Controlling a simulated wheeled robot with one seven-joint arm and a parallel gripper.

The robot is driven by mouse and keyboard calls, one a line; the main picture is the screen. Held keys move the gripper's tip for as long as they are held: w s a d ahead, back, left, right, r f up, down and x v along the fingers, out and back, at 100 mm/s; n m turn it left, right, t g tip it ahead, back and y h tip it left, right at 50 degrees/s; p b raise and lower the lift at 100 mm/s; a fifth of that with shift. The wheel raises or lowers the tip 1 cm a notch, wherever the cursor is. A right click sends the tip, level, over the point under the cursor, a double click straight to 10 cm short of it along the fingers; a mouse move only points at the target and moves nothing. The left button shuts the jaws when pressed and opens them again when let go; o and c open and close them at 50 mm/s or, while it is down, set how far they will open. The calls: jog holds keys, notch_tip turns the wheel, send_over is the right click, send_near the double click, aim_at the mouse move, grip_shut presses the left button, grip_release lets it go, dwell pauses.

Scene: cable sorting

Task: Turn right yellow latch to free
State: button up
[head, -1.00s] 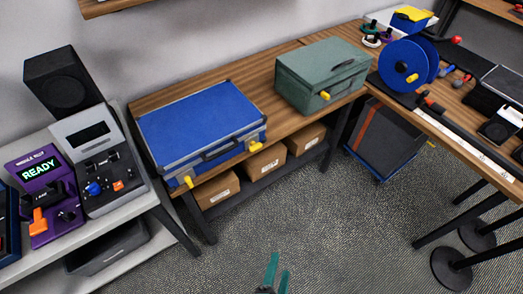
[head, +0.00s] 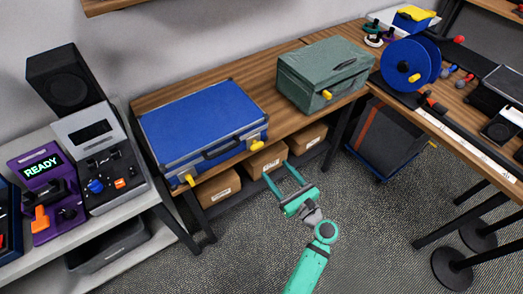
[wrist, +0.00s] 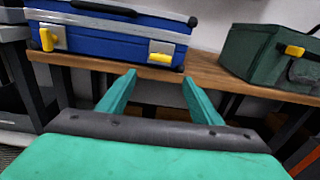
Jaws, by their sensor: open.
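The blue case (head: 205,118) lies closed on the wooden bench. Its right yellow latch (head: 257,146) is on the front face, to the right of the black handle; in the wrist view the latch (wrist: 160,57) lies roughly sideways on its metal plate. The left yellow latch (head: 188,181) stands upright in the wrist view (wrist: 47,39). My gripper (head: 279,170) is open and empty, in front of and below the right latch, apart from it. In the wrist view the two fingertips (wrist: 158,77) point toward the case, below that latch.
A green box (head: 325,70) with its own yellow latch (head: 327,95) stands right of the case. Cardboard boxes (head: 217,188) sit on the shelf below the bench edge. A blue reel (head: 405,65) is farther right. The floor around my arm is clear.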

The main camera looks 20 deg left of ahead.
aim_at(259, 148)
jog(key=x, duration=0.7)
jog(key=r+x, duration=0.1)
jog(key=x, duration=0.3)
jog(key=shift+r, duration=0.1)
jog(key=shift+c, duration=0.3)
jog(key=c, duration=1)
